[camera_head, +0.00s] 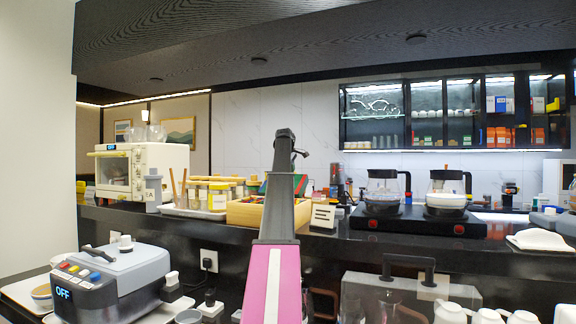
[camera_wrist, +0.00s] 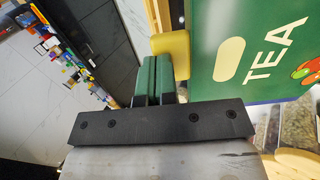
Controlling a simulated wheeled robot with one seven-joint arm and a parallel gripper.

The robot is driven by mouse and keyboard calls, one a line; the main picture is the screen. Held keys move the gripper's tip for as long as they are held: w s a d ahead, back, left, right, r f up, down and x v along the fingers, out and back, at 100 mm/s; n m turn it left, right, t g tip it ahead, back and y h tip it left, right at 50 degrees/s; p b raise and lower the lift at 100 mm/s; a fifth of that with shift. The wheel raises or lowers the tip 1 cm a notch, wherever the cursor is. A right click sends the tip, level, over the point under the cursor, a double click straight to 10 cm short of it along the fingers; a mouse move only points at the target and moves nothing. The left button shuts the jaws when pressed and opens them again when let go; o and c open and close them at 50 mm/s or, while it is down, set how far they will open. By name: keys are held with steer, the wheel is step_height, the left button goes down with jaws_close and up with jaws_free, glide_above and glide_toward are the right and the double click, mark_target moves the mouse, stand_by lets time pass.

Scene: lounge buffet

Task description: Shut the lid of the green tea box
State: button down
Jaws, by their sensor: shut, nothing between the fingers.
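The green tea box shows in the head view as a light wooden box (camera_head: 243,213), partly hidden behind my arm. Colourful contents show at its open top, and a piece of its green lid (camera_head: 302,184) stands raised behind. In the wrist view the green lid (camera_wrist: 225,75) fills the upper right, with "TEA" and a cream oval on it. My gripper (camera_wrist: 160,62) is shut and empty, its green finger pads together, left of the lid. A yellow part (camera_wrist: 178,50) lies by the fingertips; I cannot tell whether they touch it. My fingers are hidden in the head view.
A tray of jars (camera_head: 195,209) stands left of the box and a small sign (camera_head: 323,216) right of it. Coffee pots (camera_head: 384,190) stand on a black warmer further right. A grey appliance (camera_head: 115,280) and clear case (camera_head: 400,290) stand nearer.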

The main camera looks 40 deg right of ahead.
steer(key=shift+w+d+f, duration=0.2)
steer(key=shift+d+f, duration=0.15)
steer(key=shift+f, duration=0.1)
steer(key=shift+x, duration=0.85)
steer(key=shift+d+r, duration=0.1)
steer(key=shift+d, duration=0.1)
